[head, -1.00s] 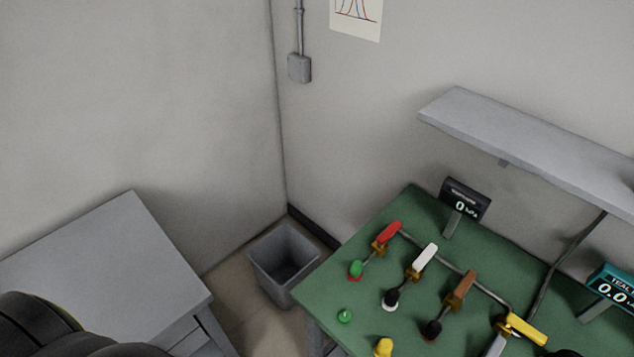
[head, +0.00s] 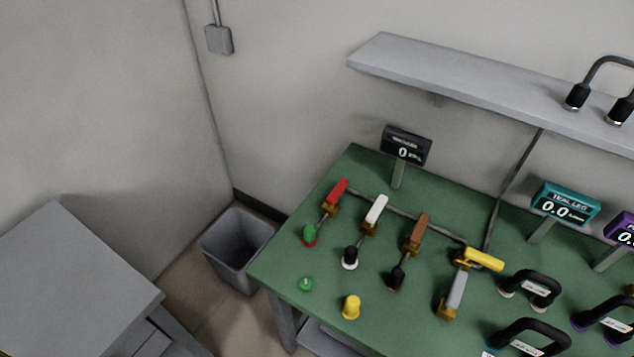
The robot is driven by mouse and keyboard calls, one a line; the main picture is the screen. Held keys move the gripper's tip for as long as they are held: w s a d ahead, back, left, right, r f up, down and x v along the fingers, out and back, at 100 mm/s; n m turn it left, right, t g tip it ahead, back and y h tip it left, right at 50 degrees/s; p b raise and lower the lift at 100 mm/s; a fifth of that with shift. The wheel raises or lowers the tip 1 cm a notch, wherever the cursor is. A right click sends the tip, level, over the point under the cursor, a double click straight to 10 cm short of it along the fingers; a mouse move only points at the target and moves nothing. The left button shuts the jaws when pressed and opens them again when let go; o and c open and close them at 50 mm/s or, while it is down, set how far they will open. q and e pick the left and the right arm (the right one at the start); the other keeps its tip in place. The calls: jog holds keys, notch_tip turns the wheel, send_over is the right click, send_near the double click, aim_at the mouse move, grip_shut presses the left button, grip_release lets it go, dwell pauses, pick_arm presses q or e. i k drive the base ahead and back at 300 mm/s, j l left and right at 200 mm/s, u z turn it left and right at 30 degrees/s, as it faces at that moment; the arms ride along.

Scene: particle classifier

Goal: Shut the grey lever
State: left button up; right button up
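The grey lever (head: 457,290) is on the green bench in the head view, right of the brown lever and just below the yellow lever. It sits on a brass-coloured valve body, and its handle runs roughly up and down in the picture. The red lever (head: 338,191), white lever (head: 376,209), brown lever (head: 417,232) and yellow lever (head: 484,259) stand along the same pipework. Neither of my grippers shows in the head view.
The green bench (head: 345,170) carries black-handled loops (head: 533,282), a yellow knob (head: 351,306) and displays, including a teal one (head: 565,205). A wall shelf (head: 450,85) hangs above. A grey bin (head: 236,250) and grey table (head: 75,270) are at left.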

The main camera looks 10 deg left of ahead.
aim_at(453, 302)
jog(key=z, duration=0.95)
jog(key=k, duration=0.1)
